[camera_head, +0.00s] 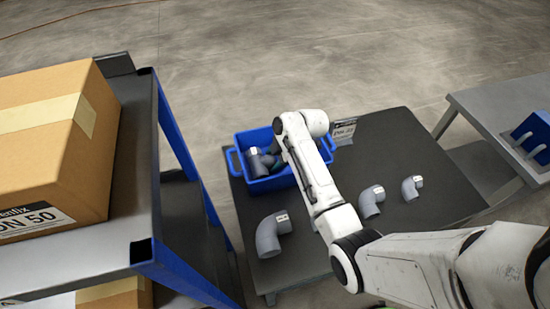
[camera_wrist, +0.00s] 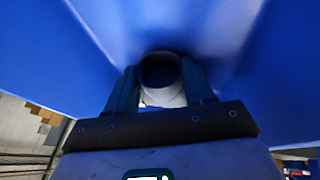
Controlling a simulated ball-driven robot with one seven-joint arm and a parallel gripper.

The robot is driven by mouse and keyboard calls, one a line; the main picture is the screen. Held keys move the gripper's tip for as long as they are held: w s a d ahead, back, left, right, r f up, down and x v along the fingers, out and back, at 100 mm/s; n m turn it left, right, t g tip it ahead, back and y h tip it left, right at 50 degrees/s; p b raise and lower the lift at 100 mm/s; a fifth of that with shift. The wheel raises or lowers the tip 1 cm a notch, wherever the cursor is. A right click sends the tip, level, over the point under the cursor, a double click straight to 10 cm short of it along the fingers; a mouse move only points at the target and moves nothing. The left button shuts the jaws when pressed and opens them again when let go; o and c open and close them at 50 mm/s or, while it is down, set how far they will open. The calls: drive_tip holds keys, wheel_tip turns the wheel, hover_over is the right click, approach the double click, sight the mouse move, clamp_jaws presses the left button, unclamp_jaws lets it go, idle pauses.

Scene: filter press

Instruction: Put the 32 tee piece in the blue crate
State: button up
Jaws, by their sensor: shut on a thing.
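The blue crate (camera_head: 272,185) stands on the dark table, and its blue walls (camera_wrist: 55,55) fill most of the wrist view. A grey pipe fitting (camera_head: 257,160) with a pale label is inside the crate in the head view; it looks like the tee piece, but I cannot read its size. My gripper (camera_head: 277,164) is down in the crate beside it, partly hidden by my arm. In the wrist view my gripper (camera_wrist: 160,88) is shut on a grey fitting with a round dark opening (camera_wrist: 160,68). Whether it touches the crate floor is unclear.
Three grey elbows lie on the dark table: a large one (camera_head: 268,238), a medium one (camera_head: 371,201) and a small one (camera_head: 411,188). A label card (camera_head: 344,131) stands by the crate. A shelf rack (camera_head: 175,150) with a cardboard box (camera_head: 50,160) is close on the left.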

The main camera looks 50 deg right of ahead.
drive_tip(key=o, duration=1.2)
drive_tip(key=shift+c, duration=0.2)
drive_tip(key=v, duration=1.2)
